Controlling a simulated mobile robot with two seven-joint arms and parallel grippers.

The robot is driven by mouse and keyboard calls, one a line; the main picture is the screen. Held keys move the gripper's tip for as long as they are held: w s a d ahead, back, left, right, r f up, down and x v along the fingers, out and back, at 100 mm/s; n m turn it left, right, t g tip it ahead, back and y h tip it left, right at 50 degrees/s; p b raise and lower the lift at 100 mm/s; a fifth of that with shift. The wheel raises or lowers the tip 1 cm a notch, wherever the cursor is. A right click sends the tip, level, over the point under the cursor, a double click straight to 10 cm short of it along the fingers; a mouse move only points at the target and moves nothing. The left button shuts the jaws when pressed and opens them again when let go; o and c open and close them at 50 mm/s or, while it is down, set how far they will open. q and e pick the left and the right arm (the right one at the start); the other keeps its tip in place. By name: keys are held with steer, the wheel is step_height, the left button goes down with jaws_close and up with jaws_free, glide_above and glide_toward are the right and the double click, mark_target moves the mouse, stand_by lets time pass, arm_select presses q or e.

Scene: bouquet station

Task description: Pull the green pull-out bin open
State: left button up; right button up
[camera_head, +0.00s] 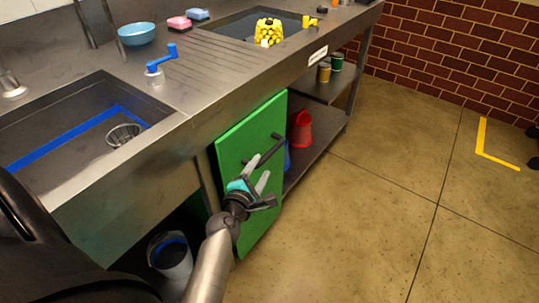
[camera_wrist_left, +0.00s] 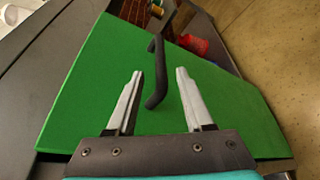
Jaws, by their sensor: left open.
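The green pull-out bin (camera_head: 232,148) shows its flat green front under the counter in the head view. I cannot tell whether it stands slightly out. The front fills much of the left wrist view (camera_wrist_left: 85,85). Its black bar handle (camera_head: 271,147) stands out from the panel and also shows in the left wrist view (camera_wrist_left: 156,72). My left gripper (camera_head: 261,171) is open in front of the panel, by the handle's lower end. In the left wrist view, its two pale fingers (camera_wrist_left: 159,73) lie on either side of the handle, apart from it. My right gripper is not in view.
The steel counter (camera_head: 190,128) with two sinks runs above the bin. A red bucket (camera_head: 300,130) stands on the lower shelf beside it. A whitish container (camera_head: 171,257) stands beneath the counter at left. The floor (camera_head: 355,215) to the right is clear.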

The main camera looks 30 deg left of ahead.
mark_target(267, 158)
arm_select(q)
steer(key=b+x, duration=0.2)
steer(key=x, duration=0.5)
steer(key=shift+w+f, duration=0.15)
steer(key=shift+w+a+f+b, duration=0.15)
steer(key=shift+w+b, duration=0.2)
steer(key=shift+w, duration=0.3)
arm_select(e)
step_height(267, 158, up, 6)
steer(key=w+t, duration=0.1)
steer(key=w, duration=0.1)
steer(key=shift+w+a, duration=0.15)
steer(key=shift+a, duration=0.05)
arm_select(q)
steer(key=shift+c, duration=0.2)
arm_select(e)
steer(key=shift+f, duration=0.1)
arm_select(q)
jaws_close()
